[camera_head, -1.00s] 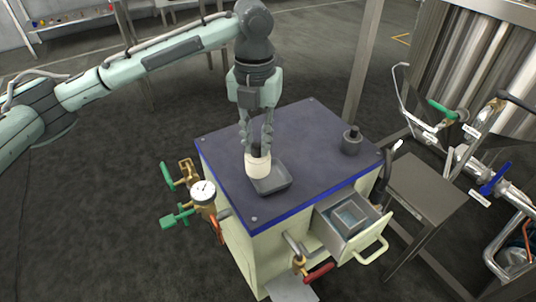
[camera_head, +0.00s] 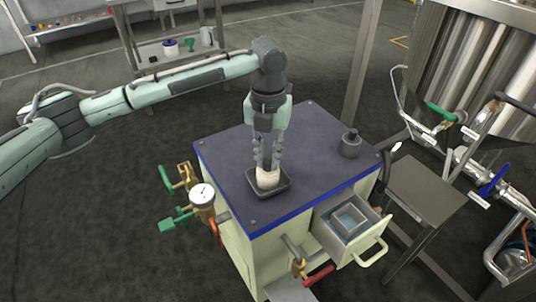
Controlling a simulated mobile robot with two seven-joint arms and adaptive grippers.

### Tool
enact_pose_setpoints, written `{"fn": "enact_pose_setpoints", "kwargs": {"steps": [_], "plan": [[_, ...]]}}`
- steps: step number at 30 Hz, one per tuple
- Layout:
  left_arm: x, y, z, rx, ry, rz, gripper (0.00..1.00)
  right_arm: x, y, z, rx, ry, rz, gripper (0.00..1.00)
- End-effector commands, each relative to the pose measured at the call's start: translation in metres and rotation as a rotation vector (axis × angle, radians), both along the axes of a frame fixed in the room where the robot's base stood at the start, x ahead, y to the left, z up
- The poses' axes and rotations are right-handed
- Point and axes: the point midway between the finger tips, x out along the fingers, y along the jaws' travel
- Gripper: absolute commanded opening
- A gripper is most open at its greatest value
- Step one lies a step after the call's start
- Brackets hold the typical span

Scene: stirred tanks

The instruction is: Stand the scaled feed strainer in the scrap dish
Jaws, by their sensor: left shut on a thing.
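The scaled feed strainer, a short off-white cylinder (camera_head: 267,179), is upright over the dark square scrap dish (camera_head: 284,189) on the blue cabinet top. Its lower end appears inside the dish's rim; I cannot tell whether it touches the floor of the dish. My left gripper (camera_head: 266,164) points straight down and is shut on the strainer's upper part, hiding its top. My right gripper is not in view.
A dark grey cylinder with a knob (camera_head: 351,145) stands at the top's right side. An open drawer (camera_head: 350,222) juts out in front. Brass valves and a gauge (camera_head: 202,195) stick out at the left. The top behind the dish is clear.

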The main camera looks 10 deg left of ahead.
Motion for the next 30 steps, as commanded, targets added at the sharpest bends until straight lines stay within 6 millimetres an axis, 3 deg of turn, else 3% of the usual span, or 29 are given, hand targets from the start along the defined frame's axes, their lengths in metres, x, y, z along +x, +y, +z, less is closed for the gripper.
{"fn": "enact_pose_setpoints", "kwargs": {"steps": [1,6,16,23,30], "plan": [[0.0,0.0,-0.001,0.0,0.0,0.0,0.2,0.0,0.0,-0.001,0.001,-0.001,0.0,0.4],[0.0,0.0,0.0,0.0,0.001,0.0,0.38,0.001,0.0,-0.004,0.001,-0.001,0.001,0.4],[0.0,0.0,0.002,0.0,-0.001,-0.001,0.38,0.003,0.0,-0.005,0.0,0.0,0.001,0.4],[0.001,-0.001,0.041,-0.002,-0.003,-0.001,0.38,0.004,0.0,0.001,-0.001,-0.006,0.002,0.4],[0.001,-0.001,0.092,-0.001,-0.003,0.0,0.38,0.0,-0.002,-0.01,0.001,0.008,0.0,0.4]]}}
